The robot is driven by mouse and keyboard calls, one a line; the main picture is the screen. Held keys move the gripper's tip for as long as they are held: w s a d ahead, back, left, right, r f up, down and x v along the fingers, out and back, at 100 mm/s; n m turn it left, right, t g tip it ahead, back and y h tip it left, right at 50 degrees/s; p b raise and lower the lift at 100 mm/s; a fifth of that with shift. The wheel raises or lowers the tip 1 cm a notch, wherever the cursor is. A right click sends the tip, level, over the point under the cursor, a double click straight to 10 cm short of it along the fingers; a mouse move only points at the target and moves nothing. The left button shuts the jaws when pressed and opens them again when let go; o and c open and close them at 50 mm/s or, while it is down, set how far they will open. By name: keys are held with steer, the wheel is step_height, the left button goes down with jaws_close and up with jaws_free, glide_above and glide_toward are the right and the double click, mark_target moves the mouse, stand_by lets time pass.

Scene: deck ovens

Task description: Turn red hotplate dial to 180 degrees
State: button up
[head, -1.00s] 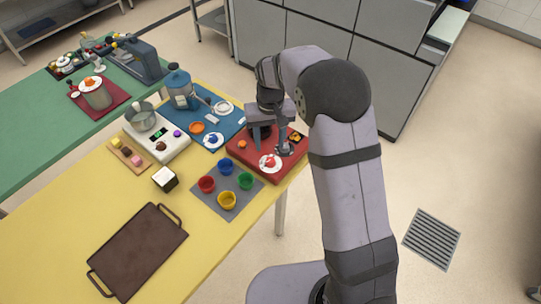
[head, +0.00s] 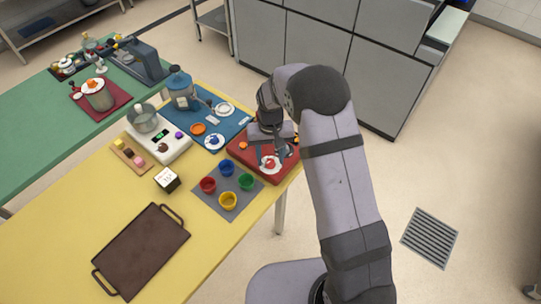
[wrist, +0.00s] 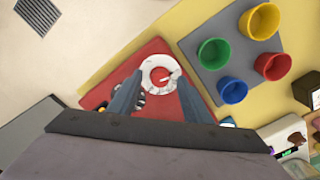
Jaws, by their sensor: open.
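The red hotplate (head: 245,161) lies at the right edge of the yellow table. Its dial (head: 270,165) is a white disc with a red pointer knob at the centre. In the wrist view the dial (wrist: 150,69) sits near the middle, and the knob's red end points to the right. My gripper (wrist: 159,78) is open, with one finger to each side of the dial in the picture. I cannot tell whether the fingers touch it or how high they are. The gripper and arm hide much of the hotplate in the head view.
A grey mat (head: 213,204) with red, blue, green and yellow cups lies beside the hotplate. A blue mat (head: 230,118) with a blue pot lies behind. A white appliance (head: 172,151) and dark tray (head: 140,252) stand left. The yellow table (head: 60,225) is clear at front left.

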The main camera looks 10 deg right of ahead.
steer(key=shift+f, duration=0.25)
steer(key=c, duration=1.1)
steer(key=shift+o, duration=0.2)
